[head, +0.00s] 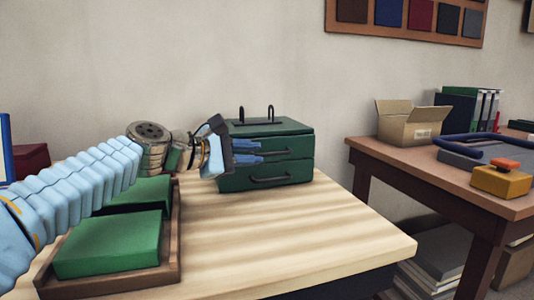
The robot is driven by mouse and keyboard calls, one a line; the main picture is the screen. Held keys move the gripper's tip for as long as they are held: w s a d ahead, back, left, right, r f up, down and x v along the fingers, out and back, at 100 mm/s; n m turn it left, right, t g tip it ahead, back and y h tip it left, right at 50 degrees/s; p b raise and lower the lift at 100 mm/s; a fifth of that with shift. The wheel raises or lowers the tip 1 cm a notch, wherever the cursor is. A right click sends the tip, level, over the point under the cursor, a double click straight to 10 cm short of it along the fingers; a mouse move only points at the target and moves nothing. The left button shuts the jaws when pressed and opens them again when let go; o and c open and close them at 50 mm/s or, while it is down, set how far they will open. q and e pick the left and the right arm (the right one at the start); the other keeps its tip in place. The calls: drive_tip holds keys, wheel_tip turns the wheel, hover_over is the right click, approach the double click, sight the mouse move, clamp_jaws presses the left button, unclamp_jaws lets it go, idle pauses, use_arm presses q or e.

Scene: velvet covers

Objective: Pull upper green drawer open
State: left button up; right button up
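A dark green two-drawer chest (290,126) stands on the light wood table near the wall. Its upper drawer (300,147) looks shut and has a dark bar handle (277,154). The lower drawer (300,170) also looks shut, with a similar handle (270,180). My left gripper (260,152) is in front of the upper drawer's left part, pointing right. Its two blue fingers are apart, one above the other, close to the handle's left end. I cannot tell whether they touch it. My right gripper is out of view.
A wooden tray (174,235) with green velvet blocks (110,243) lies under my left arm. The table (300,245) is clear in front of the chest. A second table (430,172) at right holds an open cardboard box (410,127).

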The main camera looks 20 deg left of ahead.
sight(268, 154)
use_arm(q)
drive_tip(key=shift+x, duration=2.35)
drive_tip(key=shift+c, duration=0.5)
clamp_jaws()
